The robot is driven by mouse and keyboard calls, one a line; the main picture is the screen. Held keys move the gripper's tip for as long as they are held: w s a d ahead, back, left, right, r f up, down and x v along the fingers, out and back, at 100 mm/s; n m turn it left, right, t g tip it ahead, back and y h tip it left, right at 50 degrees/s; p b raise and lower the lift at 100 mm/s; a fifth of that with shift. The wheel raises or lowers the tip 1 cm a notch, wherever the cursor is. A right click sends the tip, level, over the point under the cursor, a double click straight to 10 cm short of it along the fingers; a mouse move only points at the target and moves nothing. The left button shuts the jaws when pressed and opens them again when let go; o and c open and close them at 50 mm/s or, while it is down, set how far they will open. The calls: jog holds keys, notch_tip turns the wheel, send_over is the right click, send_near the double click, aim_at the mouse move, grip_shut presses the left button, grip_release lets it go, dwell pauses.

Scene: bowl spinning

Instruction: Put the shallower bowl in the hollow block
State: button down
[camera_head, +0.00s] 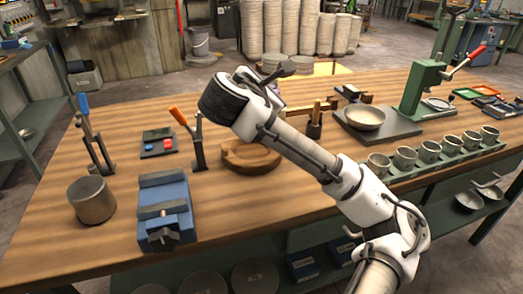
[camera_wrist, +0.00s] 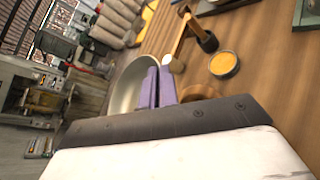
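In the wrist view, my gripper's two purple fingers (camera_wrist: 158,87) are close together on the edge of a pale metal bowl (camera_wrist: 127,88). They appear shut on its rim, and the bowl is tilted in this view. The fingers and hand hide part of it. In the head view my arm hides the fingertips, and I cannot make out the held bowl clearly. Another metal bowl (camera_head: 365,117) stands upright on a dark plate (camera_head: 390,130). The round wooden hollow block (camera_head: 250,158) lies on the bench below my wrist, partly hidden. Its edge shows in the wrist view (camera_wrist: 200,92).
A blue vise (camera_head: 165,213), a metal cylinder (camera_head: 92,200) and an orange-handled lever (camera_head: 196,140) stand left. A mallet (camera_head: 315,122) stands behind my arm; a yellow-filled tin (camera_wrist: 224,65) shows in the wrist view. Cups (camera_head: 405,157) line the right; a green press (camera_head: 425,85) stands behind.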

aim_at(269, 158)
notch_tip(269, 158, down, 16)
jog(key=shift+r, duration=0.1)
dwell(0.4)
jog(key=shift+f, duration=0.25)
jog(key=c, duration=2)
grip_release()
jog(key=shift+o, duration=0.2)
jog(key=shift+r, duration=0.15)
